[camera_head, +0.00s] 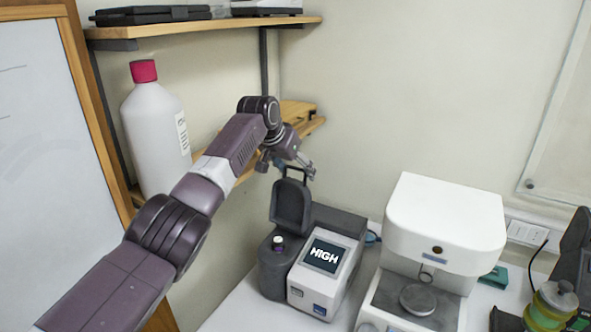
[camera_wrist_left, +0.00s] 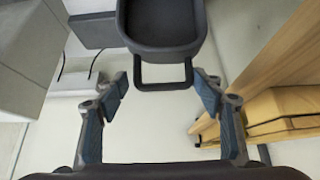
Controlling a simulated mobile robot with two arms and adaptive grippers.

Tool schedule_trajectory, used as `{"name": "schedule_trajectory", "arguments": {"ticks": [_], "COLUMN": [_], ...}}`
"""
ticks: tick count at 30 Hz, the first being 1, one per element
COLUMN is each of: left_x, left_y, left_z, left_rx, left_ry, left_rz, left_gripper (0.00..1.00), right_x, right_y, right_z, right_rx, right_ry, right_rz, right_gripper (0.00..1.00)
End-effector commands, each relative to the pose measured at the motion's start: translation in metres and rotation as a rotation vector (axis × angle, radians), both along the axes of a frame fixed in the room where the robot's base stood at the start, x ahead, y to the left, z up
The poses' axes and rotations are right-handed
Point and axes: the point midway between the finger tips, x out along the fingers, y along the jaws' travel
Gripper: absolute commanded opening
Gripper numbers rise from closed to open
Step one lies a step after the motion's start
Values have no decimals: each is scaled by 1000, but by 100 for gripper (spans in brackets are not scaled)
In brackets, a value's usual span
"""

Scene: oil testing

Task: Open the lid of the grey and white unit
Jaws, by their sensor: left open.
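The grey and white unit (camera_head: 322,262) stands on the white bench, its small screen reading "HIGH". Its dark grey lid (camera_head: 290,207) stands raised, about upright, above the round grey left part of the unit. The open well below holds a small vial with a white cap (camera_head: 278,243). My left gripper (camera_head: 301,168) is open by the loop handle at the lid's top. In the left wrist view, the handle (camera_wrist_left: 165,87) lies between the spread fingers (camera_wrist_left: 162,84), with gaps at both sides; the lid (camera_wrist_left: 162,30) is beyond. My right gripper is not in view.
A large white bottle with a red cap (camera_head: 157,125) stands beside my left arm, by the wooden shelves (camera_head: 205,27). A white instrument (camera_head: 445,225) stands right of the unit. A yellow-green bottle (camera_head: 551,305) is at far right. A whiteboard (camera_head: 50,190) is at left.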

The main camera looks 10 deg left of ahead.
Motion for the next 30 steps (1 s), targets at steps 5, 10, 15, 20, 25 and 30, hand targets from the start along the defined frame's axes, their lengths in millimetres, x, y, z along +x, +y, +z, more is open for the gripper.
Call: {"name": "schedule_trajectory", "arguments": {"ticks": [5, 10, 15, 20, 25, 30], "left_x": [-1, -3, -12, -25, -41, -57], "left_y": [1, 2, 5, 10, 16, 21], "left_z": [-1, 3, 15, 34, 59, 82], "left_rx": [1, 0, 1, 1, 0, 1], "left_ry": [3, 2, 1, 1, -1, 0], "left_rz": [1, 1, 1, 1, 1, 1], "left_gripper": [62, 62, 62, 62, 62, 62], "right_x": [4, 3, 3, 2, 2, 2], "right_y": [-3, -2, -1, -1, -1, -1], "right_z": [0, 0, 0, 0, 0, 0], "right_rx": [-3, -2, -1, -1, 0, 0], "right_ry": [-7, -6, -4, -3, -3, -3], "right_rz": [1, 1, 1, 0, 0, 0], "right_gripper": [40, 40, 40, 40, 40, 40]}}
